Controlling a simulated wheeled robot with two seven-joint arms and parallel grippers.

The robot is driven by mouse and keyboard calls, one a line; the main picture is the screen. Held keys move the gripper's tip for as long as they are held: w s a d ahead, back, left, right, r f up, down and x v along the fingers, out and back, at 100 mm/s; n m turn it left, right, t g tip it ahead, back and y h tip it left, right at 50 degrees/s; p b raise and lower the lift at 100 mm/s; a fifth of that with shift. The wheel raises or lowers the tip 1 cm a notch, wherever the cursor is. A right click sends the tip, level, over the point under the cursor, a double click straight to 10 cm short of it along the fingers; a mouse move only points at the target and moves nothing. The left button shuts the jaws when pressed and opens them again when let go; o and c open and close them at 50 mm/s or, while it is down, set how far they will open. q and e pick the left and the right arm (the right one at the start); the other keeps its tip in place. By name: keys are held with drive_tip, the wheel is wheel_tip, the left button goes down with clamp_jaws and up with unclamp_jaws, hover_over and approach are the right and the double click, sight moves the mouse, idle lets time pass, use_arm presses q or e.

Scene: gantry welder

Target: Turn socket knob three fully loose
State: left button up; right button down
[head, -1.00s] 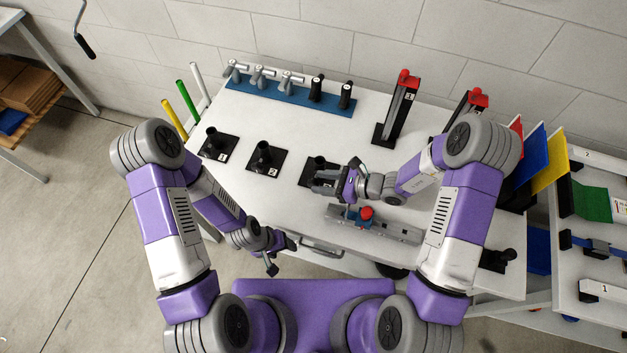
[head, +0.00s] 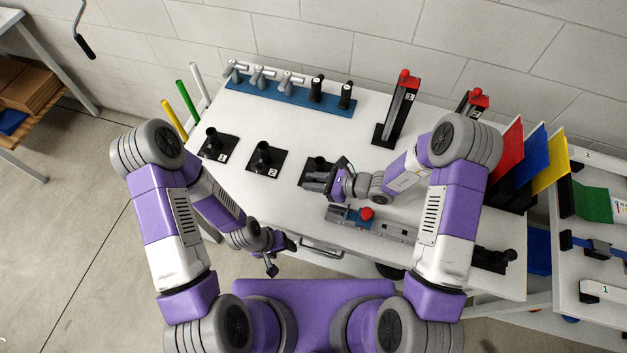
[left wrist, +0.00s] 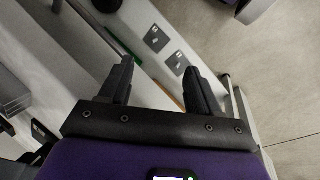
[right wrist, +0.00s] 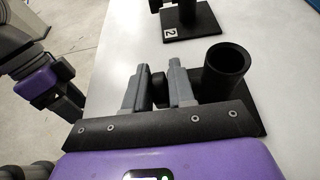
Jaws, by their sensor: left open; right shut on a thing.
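Socket three is a black upright tube on a black square plate (head: 309,168), the rightmost of the row of sockets on the white table. My right gripper (head: 312,183) covers much of it in the head view. In the right wrist view the open-topped tube (right wrist: 229,68) stands just right of the fingers. My right gripper (right wrist: 160,78) is shut on the small dark knob (right wrist: 159,92) at the side of the tube; the fingers hide most of it. My left gripper (head: 280,254) is open and empty off the table's front edge; it also shows in the left wrist view (left wrist: 158,75).
Socket two (head: 265,157) and socket one (head: 216,146) stand to the left. A grey fixture with a red knob (head: 367,213) lies in front of my right gripper. A blue rack (head: 290,96) holds several tools at the back. Red-topped stands (head: 398,108) are behind right.

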drive_tip(key=shift+r, duration=0.1)
drive_tip(key=shift+a+g+h+p, duration=0.15)
drive_tip(key=shift+g+h+p, duration=0.15)
drive_tip(key=shift+h+p, duration=0.35)
drive_tip(key=h+p, duration=0.1)
drive_tip(key=h, duration=0.2)
drive_tip(key=shift+w+a+g, duration=0.1)
drive_tip(key=shift+a+g, duration=0.05)
drive_tip(key=shift+g, duration=0.25)
drive_tip(key=shift+a+g+h+p, duration=0.1)
drive_tip(key=shift+g+h+p, duration=0.2)
drive_tip(key=shift+h+p, duration=0.95)
drive_tip(key=shift+p, duration=0.4)
drive_tip(key=shift+w+f, duration=0.1)
drive_tip(key=shift+f, duration=0.1)
drive_tip(key=c, duration=1)
unclamp_jaws()
drive_tip(key=shift+c, duration=0.2)
